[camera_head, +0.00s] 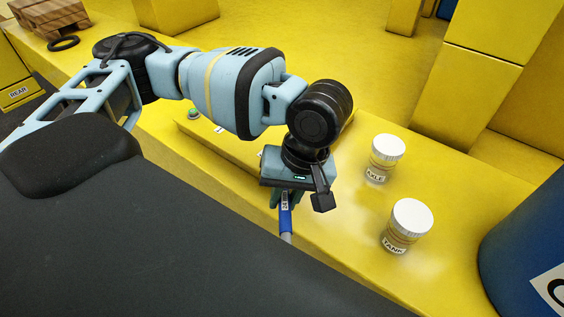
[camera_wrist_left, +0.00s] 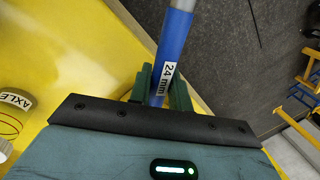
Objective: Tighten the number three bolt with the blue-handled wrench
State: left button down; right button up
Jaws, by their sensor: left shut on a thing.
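My left gripper (camera_head: 284,198) is shut on the blue handle of a wrench (camera_head: 285,220). The handle also shows in the left wrist view (camera_wrist_left: 173,48) between the gripper's fingers (camera_wrist_left: 160,88), with a white "24 mm" label. The wrench's grey shaft runs out beyond the handle, and its head is out of sight. The wrench is near the front edge of the yellow surface. A raised yellow plate (camera_head: 185,126) lies behind my left arm. A small green-grey part (camera_head: 193,113), perhaps a bolt, and small white labels show on it. I cannot read a number three; my arm hides much of the plate.
Two white-lidded jars, "AXLE" (camera_head: 385,158) and "TANK" (camera_head: 406,226), stand right of the gripper. A blue drum (camera_head: 530,250) is at the right edge. A wooden pallet (camera_head: 48,15) and black ring (camera_head: 63,43) are at far left. Yellow blocks stand behind.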

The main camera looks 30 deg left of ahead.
pick_arm(q)
jog(key=shift+a+v, duration=0.15)
jog(key=shift+v, duration=0.55)
jog(key=shift+a+v, duration=0.1)
jog(key=shift+v, duration=0.55)
jog(key=shift+s+r, duration=0.15)
jog(key=shift+s, duration=0.05)
jog(key=shift+s+a+v, duration=0.1)
jog(key=shift+a+v, duration=0.05)
jog(key=shift+v, duration=0.65)
jog(key=shift+s+a+v, duration=0.1)
jog(key=shift+a+v, duration=0.05)
jog(key=shift+v, duration=0.65)
jog(key=shift+s+a+v, duration=0.15)
jog(key=shift+v, duration=0.6)
jog(key=shift+r, duration=0.15)
jog(key=c, duration=2)
grip_release()
grip_shut()
